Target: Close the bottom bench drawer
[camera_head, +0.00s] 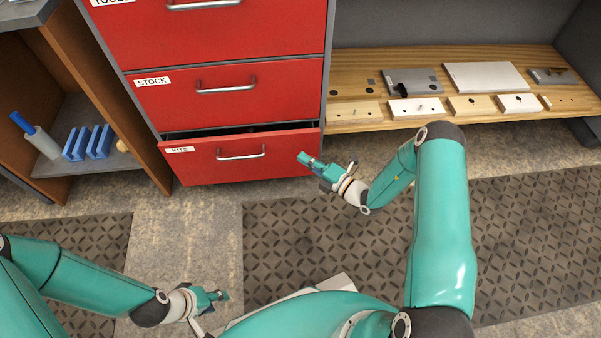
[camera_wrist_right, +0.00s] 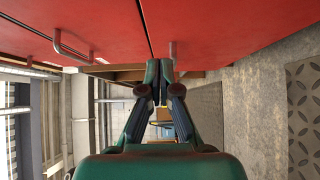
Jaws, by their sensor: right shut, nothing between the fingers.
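The bottom drawer (camera_head: 200,160), labelled KITS, is slightly open: its red front stands out from the cabinet and a dark gap shows along its top edge. Its metal handle (camera_head: 241,154) is in the middle of the front. My right gripper (camera_head: 304,158) is shut and empty, at the right end of the drawer front; I cannot tell whether it touches. In the right wrist view the shut fingers (camera_wrist_right: 160,72) are close below the red drawer front (camera_wrist_right: 235,28). My left gripper (camera_head: 220,295) is low over the floor, away from the drawer; its opening is unclear.
The STOCK drawer (camera_head: 280,92) above looks shut. A wooden bench shelf (camera_head: 440,60) with boards and plates is at the right. An open shelf (camera_head: 95,165) with blue items is at the left. Patterned mats (camera_head: 530,230) lie on the floor.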

